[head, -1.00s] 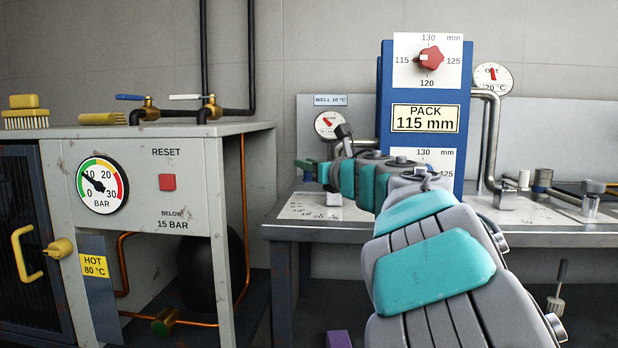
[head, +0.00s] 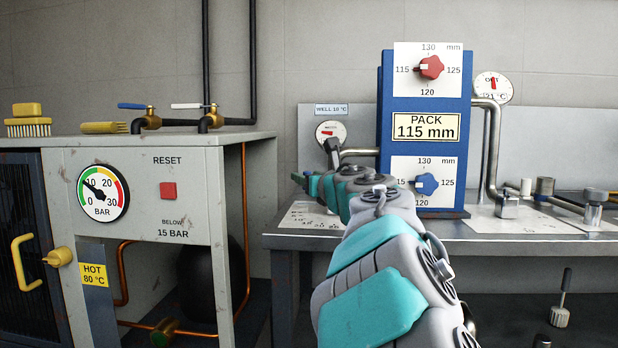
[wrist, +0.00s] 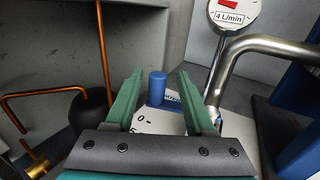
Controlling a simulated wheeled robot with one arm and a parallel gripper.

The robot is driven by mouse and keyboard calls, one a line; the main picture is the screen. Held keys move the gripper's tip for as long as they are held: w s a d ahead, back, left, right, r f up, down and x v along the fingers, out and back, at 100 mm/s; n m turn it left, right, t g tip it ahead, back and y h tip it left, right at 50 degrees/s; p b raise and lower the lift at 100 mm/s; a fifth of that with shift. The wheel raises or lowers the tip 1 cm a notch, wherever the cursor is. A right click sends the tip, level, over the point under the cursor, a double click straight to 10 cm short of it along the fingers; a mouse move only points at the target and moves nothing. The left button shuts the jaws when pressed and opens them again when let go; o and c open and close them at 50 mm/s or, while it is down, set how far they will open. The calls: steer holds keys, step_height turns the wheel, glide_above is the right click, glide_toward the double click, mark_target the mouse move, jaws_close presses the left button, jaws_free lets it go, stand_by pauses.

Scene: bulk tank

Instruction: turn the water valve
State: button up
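In the wrist view a blue upright valve handle (wrist: 157,88) stands over a white plate (wrist: 158,122) with scale marks and a "0". My gripper (wrist: 160,72) is open, its two green fingers apart on either side of the handle as seen from the wrist. I cannot tell whether a finger touches it. A round "4 L/min" gauge (wrist: 232,14) is above it. In the head view my arm reaches over the bench, with a green fingertip (head: 299,178) showing at its left; the arm hides the valve there.
The blue PACK panel (head: 426,150) with red knob (head: 430,67) and blue knob (head: 426,184) stands right of my gripper. A bent steel pipe (wrist: 265,48) runs close on the right. The grey heater cabinet (head: 140,220) is at the left, with copper pipes (wrist: 103,50).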

steer(key=shift+s+r, duration=0.1)
steer(key=shift+r, duration=0.05)
steer(key=shift+v, duration=0.95)
steer(key=shift+b+v, duration=0.55)
steer(key=shift+v, duration=2.35)
